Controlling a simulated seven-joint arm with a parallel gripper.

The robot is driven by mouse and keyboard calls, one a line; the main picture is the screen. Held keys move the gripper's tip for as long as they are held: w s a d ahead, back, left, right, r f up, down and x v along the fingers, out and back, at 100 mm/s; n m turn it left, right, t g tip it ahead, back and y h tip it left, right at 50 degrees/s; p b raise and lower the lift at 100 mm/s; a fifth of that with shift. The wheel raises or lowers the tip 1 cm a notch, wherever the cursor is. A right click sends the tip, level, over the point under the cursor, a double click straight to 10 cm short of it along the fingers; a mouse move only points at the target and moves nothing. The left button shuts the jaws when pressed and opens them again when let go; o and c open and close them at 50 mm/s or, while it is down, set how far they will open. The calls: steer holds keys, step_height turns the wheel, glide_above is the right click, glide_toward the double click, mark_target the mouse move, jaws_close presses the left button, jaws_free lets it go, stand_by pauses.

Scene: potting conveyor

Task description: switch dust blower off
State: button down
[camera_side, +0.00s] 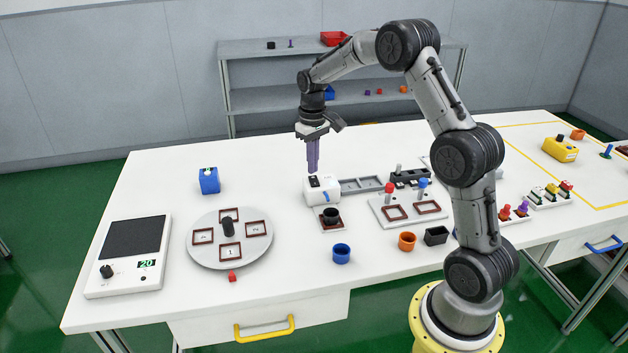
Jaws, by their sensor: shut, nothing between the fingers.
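My gripper (313,170) points straight down over the middle of the table, its purple fingers shut and empty. Just below the fingertips is a small white box (326,196) with a dark panel and a small switch-like part on top. It may be the dust blower; no label on it is readable. The fingertips are close above its top at the back; I cannot tell whether they touch it. The switch's position is too small to read.
A grey slotted rail (362,185) runs right from the white box. A black cup (330,215) on a brown-framed pad stands in front. A round turntable (203,256), a blue box (208,181) and a white panel device (100,282) are left. A red-and-blue peg board (408,218) is right.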

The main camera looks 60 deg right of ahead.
mark_target(313, 177)
steer(key=shift+f, duration=0.9)
stand_by(0.8)
steer(key=shift+r, duration=3.55)
